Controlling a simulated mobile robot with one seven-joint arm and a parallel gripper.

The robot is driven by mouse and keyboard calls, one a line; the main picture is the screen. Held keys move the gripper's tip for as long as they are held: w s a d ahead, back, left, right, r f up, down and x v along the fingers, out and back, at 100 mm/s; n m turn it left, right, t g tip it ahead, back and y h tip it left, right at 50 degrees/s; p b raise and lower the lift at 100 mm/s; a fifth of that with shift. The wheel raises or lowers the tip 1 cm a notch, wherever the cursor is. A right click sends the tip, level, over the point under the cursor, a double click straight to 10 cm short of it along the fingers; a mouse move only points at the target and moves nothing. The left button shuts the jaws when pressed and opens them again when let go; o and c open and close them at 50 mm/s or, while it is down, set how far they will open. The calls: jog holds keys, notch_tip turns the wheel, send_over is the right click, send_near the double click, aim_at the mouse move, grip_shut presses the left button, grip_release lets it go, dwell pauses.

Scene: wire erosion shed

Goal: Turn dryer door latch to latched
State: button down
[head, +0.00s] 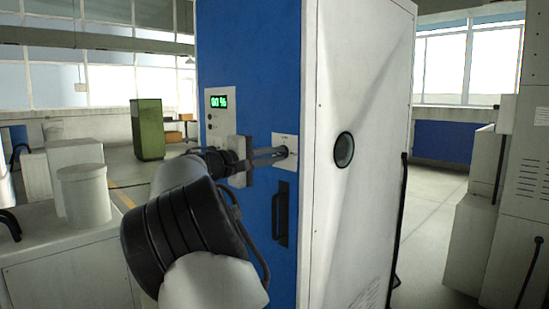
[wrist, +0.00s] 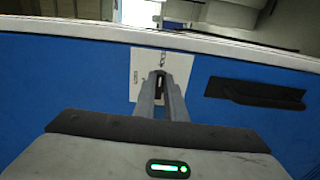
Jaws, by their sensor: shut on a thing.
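The dryer is a tall cabinet with a blue door face (head: 258,85) and a white side. The latch (wrist: 158,77) is a small dark piece on a white label plate in the wrist view, and the same plate (head: 286,141) shows near the door's right edge in the head view. My gripper (head: 284,152) reaches the plate from the left. In the wrist view my gripper (wrist: 160,84) is shut on the latch, its two fingers either side of it. The fingers hide most of the latch, so its angle is hard to read.
A black door handle (head: 281,213) sits just below the plate, close to my gripper. A panel with a green display (head: 219,102) is at the upper left of the door. A bin stands on a pale cabinet (head: 70,270) at left. Open floor (head: 430,215) lies right of the dryer.

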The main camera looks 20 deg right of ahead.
jog(key=c, duration=1.8)
grip_release()
jog(key=p+v, duration=0.2)
jog(key=v, duration=1.5)
jog(key=shift+s+a, duration=0.1)
jog(key=shift+a, duration=0.1)
